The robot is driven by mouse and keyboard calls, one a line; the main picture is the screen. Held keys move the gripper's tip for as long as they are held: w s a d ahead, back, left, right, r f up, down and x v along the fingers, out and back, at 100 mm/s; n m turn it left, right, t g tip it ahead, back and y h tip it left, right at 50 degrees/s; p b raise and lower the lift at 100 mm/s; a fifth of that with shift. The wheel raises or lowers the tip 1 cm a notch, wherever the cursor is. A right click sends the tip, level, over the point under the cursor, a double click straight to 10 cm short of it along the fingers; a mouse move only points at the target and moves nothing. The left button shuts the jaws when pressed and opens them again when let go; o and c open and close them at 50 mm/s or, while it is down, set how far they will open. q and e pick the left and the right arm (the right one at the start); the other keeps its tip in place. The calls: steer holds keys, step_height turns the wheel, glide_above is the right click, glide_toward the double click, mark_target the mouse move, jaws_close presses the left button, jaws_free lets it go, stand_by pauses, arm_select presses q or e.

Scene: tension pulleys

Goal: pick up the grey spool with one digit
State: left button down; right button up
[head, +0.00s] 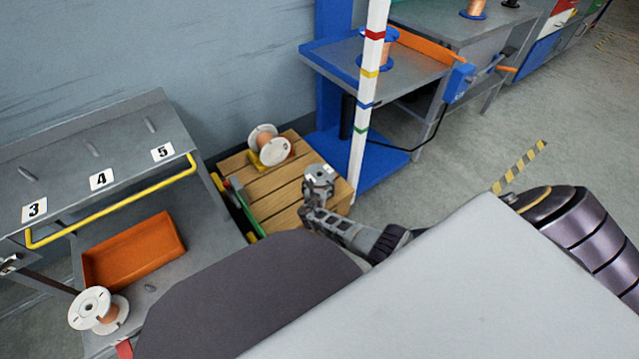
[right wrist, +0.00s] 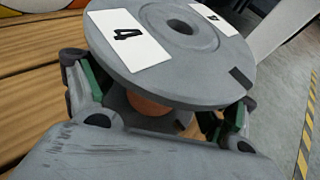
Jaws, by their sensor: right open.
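The grey spool (head: 318,176) stands upright on the slatted wooden pallet (head: 285,205), near its right corner. In the right wrist view the grey spool (right wrist: 183,62) fills the upper middle; its flange bears white labels, one reading "4", and copper-coloured winding shows beneath. My right gripper (head: 314,199) reaches it from the near side. In the right wrist view its open fingers (right wrist: 160,110) lie on either side of the spool below the top flange; whether they touch it I cannot tell. My left gripper is not in view.
A white spool (head: 268,146) sits farther back on the pallet. A banded white post (head: 367,95) rises close to the right of the grey spool. A grey rack (head: 100,160) with numbered places, an orange tray (head: 135,250) and another white spool (head: 98,310) are at left.

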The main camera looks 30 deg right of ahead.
steer(key=c, duration=1.3)
steer(key=shift+c, duration=1.1)
steer(key=shift+r, duration=0.1)
